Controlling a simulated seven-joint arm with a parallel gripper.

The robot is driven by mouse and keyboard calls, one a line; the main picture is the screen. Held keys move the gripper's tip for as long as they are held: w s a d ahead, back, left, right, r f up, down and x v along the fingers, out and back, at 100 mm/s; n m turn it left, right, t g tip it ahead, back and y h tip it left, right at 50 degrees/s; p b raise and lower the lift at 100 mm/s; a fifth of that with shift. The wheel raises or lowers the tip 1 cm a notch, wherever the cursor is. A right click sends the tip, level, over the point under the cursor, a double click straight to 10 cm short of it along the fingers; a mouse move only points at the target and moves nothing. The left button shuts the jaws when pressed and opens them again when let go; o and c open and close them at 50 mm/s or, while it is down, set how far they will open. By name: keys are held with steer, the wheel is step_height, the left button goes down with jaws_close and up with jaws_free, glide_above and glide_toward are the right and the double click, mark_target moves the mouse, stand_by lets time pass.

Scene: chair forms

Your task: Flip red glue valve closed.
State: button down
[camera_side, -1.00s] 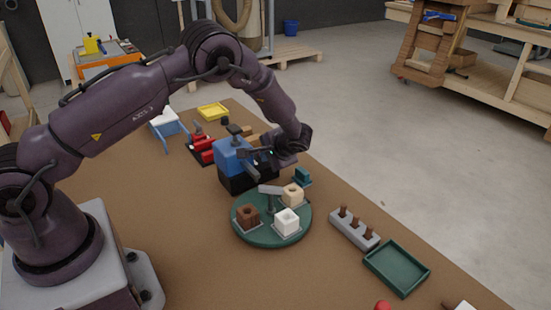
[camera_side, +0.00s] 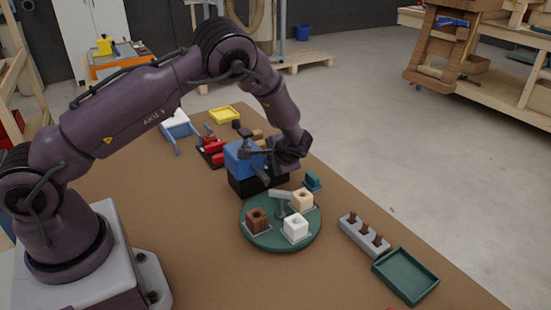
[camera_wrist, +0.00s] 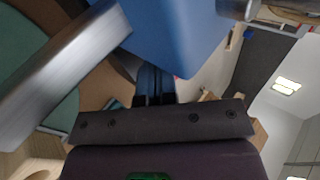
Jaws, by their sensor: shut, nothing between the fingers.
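A blue block-shaped unit (camera_side: 242,158) on a black base (camera_side: 255,184) stands mid-table; I take it for the glue unit. Its blue body (camera_wrist: 180,30) fills the top middle of the wrist view. My gripper (camera_side: 268,156) is at its right side, with its dark fingers (camera_wrist: 154,88) shut and empty, pointing at the blue body. I cannot tell whether they touch it. A tiny red spot (camera_wrist: 178,77) shows beside the fingertips; it may be part of the red valve. The valve's lever and its position are hidden or too small to tell.
A green turntable (camera_side: 262,240) with brown, white and tan blocks stands in front, below a grey arm (camera_side: 281,194). A grey peg rack (camera_side: 364,234) and green tray (camera_side: 405,274) lie right. Red parts (camera_side: 213,150) stand behind. The table's front left is clear.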

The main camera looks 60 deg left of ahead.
steer(key=shift+w, duration=0.15)
steer(key=shift+w+d, duration=0.25)
steer(key=shift+w, duration=0.35)
steer(key=shift+d, duration=0.1)
steer(key=shift+d, duration=0.4)
steer(key=d, duration=0.3)
steer(key=shift+s, duration=0.2)
steer(key=v, duration=1)
